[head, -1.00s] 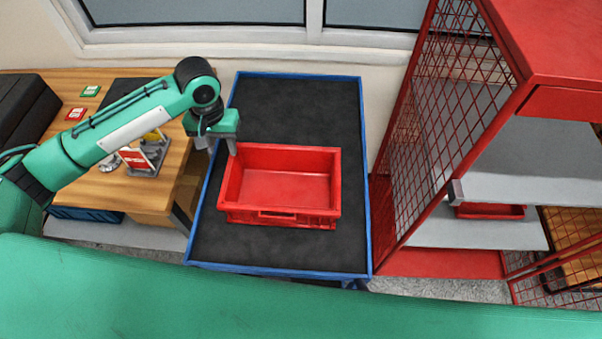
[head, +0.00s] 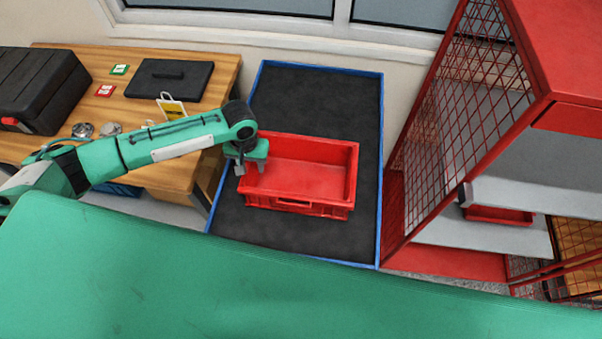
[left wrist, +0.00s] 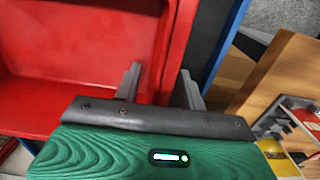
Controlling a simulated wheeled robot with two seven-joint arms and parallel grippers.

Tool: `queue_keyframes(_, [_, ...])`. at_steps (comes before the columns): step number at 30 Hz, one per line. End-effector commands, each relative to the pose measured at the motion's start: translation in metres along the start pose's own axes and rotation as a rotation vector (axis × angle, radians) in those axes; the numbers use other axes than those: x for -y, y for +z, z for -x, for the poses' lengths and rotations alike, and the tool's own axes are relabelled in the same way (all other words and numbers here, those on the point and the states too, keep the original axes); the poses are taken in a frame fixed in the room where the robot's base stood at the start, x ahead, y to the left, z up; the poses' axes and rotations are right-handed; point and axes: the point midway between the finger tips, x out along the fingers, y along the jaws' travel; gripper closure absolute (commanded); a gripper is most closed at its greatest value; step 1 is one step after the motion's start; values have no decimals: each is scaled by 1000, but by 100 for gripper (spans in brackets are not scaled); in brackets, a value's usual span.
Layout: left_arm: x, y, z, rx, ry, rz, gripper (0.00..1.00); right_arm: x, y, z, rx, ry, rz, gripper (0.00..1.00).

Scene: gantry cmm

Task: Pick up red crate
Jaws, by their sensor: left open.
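The red crate (head: 303,180) is an open, empty box standing upright on the black top of a blue-edged cart (head: 320,95). My left gripper (head: 251,168) is at the crate's left wall in the head view, pointing down. In the left wrist view my left gripper (left wrist: 160,85) is open, with one finger over the inside of the crate (left wrist: 80,80) and the other outside. The crate's red wall runs between the two fingers. I cannot tell whether either finger touches it. My right gripper is not in view.
A wooden bench (head: 130,120) with a black case (head: 40,88) and a black flat box (head: 170,79) is at the left. A red mesh cage (head: 455,130) with shelves stands at the right; another red crate (head: 498,215) lies inside. The cart top behind the crate is clear.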

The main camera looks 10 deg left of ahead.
Motion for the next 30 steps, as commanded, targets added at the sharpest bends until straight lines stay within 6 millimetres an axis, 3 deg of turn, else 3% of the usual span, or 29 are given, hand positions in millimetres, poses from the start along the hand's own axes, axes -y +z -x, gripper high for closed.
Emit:
queue_keyframes(6, [0,0,-1,-1,1,0,59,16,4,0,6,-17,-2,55])
queue_keyframes(12, [0,0,-1,-1,1,0,98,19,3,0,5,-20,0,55])
queue_keyframes(13, [0,0,-1,-1,1,0,100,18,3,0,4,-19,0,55])
queue_keyframes(30, [-1,-2,8,-4,4,1,100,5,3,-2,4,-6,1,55])
